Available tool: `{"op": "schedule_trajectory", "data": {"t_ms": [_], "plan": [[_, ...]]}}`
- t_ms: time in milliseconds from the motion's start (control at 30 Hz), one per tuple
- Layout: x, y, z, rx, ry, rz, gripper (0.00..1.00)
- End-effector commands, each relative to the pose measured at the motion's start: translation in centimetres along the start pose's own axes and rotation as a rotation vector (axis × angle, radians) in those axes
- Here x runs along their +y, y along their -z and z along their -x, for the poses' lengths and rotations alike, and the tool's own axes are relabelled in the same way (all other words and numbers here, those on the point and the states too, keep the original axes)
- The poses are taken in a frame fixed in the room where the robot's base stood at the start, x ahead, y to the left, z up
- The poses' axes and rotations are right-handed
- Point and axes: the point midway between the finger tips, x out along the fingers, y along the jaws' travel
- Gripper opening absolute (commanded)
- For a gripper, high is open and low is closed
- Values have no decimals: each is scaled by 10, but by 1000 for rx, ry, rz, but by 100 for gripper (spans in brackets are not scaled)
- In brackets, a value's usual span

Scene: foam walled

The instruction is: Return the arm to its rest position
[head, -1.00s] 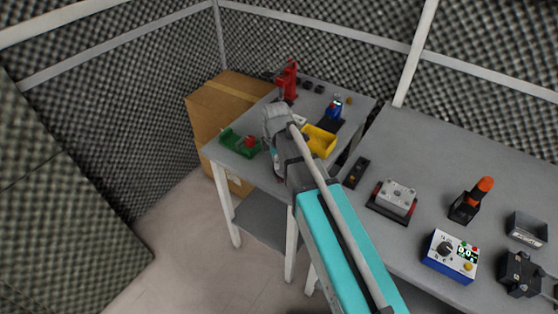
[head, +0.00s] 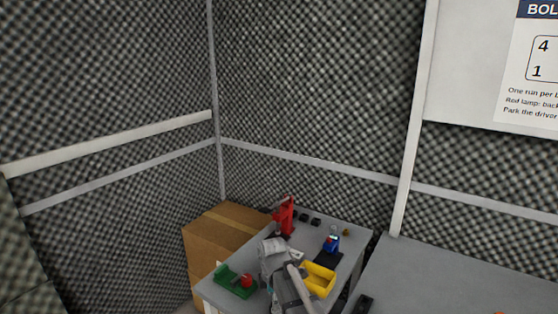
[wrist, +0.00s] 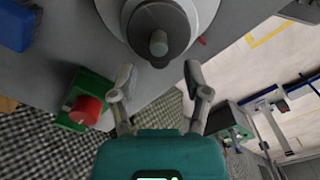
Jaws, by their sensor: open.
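My gripper (wrist: 158,78) is open in the wrist view, with its two fingers apart and nothing between them. A round white and grey part with a short peg (wrist: 158,40) shows just beyond the fingertips; I cannot tell what it is. In the head view my arm (head: 283,280) comes up from the bottom edge over the small grey table (head: 345,262). Its end is between a green holder (head: 228,277) with a red piece and a yellow bin (head: 320,275). The fingers cannot be made out in the head view. The rest of the arm is out of frame.
A red device (head: 284,218) and a blue item (head: 331,243) stand on the table behind the arm. A cardboard box (head: 215,245) is at its left. A second grey bench (head: 440,275) is at right. Foam walls (head: 310,80) enclose the corner.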

Motion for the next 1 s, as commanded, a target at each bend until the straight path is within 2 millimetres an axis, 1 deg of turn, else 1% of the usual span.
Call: {"op": "schedule_trajectory", "data": {"t_ms": [33, 300, 467, 700, 1000], "plan": [[0, 0, 12, 0, 0, 0, 62], [0, 0, 48, 0, 0, 0, 62], [0, 0, 60, 0, 0, 0, 62], [0, 0, 73, 0, 0, 0, 62], [0, 0, 79, 0, 0, 0, 62]]}}
